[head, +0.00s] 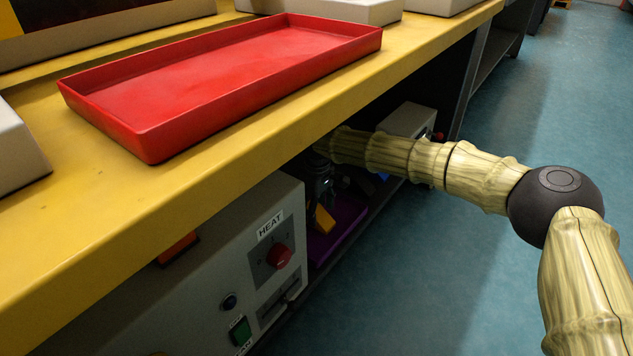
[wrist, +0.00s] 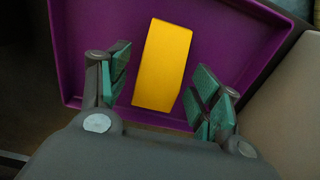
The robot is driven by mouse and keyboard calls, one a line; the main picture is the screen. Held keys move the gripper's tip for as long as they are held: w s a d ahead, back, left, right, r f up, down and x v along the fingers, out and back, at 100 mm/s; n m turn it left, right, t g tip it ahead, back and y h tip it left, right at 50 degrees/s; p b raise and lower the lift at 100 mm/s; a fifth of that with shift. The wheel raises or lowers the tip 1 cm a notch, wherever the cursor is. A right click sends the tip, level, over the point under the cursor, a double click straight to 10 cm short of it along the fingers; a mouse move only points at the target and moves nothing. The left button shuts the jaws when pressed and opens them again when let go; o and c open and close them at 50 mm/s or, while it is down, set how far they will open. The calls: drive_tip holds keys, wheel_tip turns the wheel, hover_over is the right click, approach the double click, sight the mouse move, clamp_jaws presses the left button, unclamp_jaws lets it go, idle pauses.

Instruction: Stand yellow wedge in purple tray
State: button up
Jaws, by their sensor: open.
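The yellow wedge (wrist: 163,64) is inside the purple tray (wrist: 92,42) in the wrist view, resting on the tray's floor or close above it. My gripper (wrist: 163,95) is open, with its green-padded fingers on either side of the wedge's near end and gaps on both sides. I cannot tell from the wrist view which face the wedge rests on. In the head view the wedge (head: 323,219) shows small and orange-yellow beneath the counter, with the purple tray (head: 338,226) around it. My gripper (head: 318,190) is dark and partly hidden there under the counter edge.
The yellow counter (head: 230,165) overhangs the shelf and carries a red tray (head: 215,75). A grey box with a HEAT label and red knob (head: 279,257) stands left of the purple tray. Another grey box (head: 405,122) stands behind.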

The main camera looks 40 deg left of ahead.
wheel_tip(320, 180, up, 8)
drive_tip(key=p, duration=0.3)
drive_tip(key=shift+f+p, duration=0.1)
drive_tip(key=shift+p, duration=0.2)
